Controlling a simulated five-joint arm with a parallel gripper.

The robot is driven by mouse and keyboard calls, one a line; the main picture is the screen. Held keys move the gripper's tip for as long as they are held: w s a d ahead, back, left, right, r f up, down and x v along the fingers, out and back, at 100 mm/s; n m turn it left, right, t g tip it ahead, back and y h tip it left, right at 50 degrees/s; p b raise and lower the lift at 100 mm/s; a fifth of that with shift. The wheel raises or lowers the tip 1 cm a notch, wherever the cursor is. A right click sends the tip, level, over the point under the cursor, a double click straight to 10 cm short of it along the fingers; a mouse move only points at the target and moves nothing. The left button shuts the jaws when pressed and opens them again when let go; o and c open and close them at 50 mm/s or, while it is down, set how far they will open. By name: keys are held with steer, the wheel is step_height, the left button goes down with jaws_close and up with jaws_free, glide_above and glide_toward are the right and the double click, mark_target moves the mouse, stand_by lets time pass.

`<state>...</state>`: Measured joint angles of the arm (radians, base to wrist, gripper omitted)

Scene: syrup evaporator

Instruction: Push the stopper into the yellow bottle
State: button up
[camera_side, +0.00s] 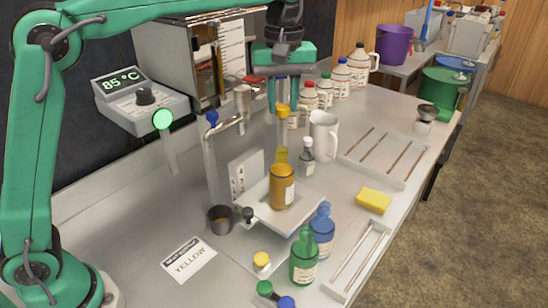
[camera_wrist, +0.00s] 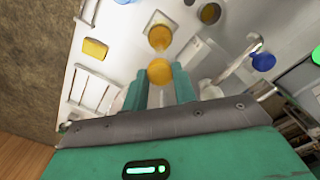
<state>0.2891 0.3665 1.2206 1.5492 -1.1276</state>
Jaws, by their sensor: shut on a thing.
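The amber-yellow bottle (camera_side: 283,190) with a pale label stands upright on a light square plate, and shows in the wrist view (camera_wrist: 160,37). My gripper (camera_side: 281,92) is above it, pointing down. It is shut on a yellow stopper-like piece (camera_side: 283,113), which shows as a round yellow top between the fingers in the wrist view (camera_wrist: 160,72). A separate yellow-topped piece (camera_side: 262,260) stands on the counter.
A green bottle (camera_side: 303,258) and blue bottle (camera_side: 322,230) stand in front. A small clear bottle (camera_side: 306,158) and white jug (camera_side: 324,136) stand close behind right. A dark cup (camera_side: 220,219) and metal spout (camera_side: 212,160) are left. A yellow sponge (camera_side: 374,200) lies right.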

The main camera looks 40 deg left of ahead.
steer(key=shift+f, duration=0.7)
steer(key=shift+f, duration=0.15)
glide_above(282, 154)
steer(key=shift+w+a+f, duration=0.1)
steer(key=shift+w+f, duration=0.05)
steer(key=shift+f, duration=0.65)
steer(key=shift+w+a+f, duration=0.15)
steer(key=shift+f, duration=0.7)
steer(key=shift+w+a+f, duration=0.1)
steer(key=shift+w+f, duration=0.05)
steer(key=shift+f, duration=0.65)
steer(key=shift+f, duration=1)
steer(key=shift+c, duration=0.3)
stand_by(1.6)
steer(key=o, duration=1.3)
steer(key=shift+r, duration=0.2)
steer(key=shift+r, duration=1.85)
